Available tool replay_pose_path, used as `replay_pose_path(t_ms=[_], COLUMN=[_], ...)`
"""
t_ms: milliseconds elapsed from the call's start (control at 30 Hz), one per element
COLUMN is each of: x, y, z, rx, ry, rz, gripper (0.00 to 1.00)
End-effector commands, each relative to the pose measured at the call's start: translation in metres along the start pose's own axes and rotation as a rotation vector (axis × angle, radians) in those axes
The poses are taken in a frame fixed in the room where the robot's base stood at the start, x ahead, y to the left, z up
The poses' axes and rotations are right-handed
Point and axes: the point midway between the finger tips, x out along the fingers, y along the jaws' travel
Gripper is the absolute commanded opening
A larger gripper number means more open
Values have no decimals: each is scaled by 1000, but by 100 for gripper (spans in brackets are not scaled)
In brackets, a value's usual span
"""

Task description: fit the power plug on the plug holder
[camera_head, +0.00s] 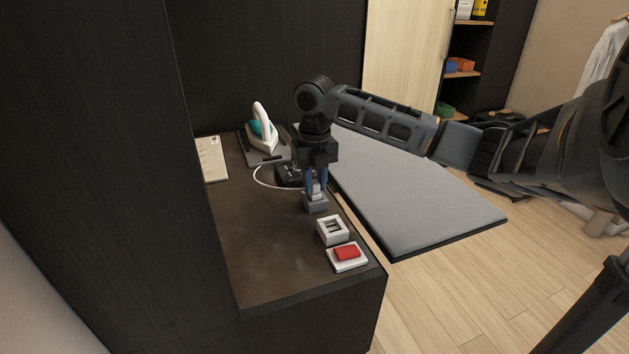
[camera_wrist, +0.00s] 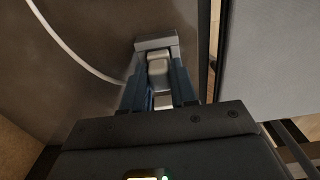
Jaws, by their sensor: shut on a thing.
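My gripper (camera_head: 316,190) points down over the dark vanity top, near its right edge. It is shut on the pale power plug (camera_wrist: 158,66), which sits between the two blue fingers in the wrist view. Just beyond the fingertips is a grey block (camera_head: 316,206), perhaps the plug holder; it also shows in the wrist view (camera_wrist: 154,42). The plug overlaps this block in the wrist view, and I cannot tell whether it is seated in it or only above it. The fingers hide the plug's sides.
A white square fitting with dark slots (camera_head: 333,231) and a red switch on a white plate (camera_head: 347,254) stand nearer on the vanity top (camera_head: 262,255). A teal and white iron (camera_head: 263,130) stands behind. A white cord (camera_wrist: 80,52) curves towards my gripper. A grey ironing board (camera_head: 420,195) lies right.

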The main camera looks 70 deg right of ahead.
Motion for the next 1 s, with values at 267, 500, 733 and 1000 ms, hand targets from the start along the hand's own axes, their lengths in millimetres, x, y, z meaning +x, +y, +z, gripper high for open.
replay_pose_path(t_ms=[267, 500, 733, 1000], x=[4, 8, 9, 9], y=[0, 0, 0, 0], z=[0, 0, 0, 0], rx=[0, 0, 0, 0], ry=[0, 0, 0, 0], rz=[0, 0, 0, 0], gripper=[0, 0, 35, 57])
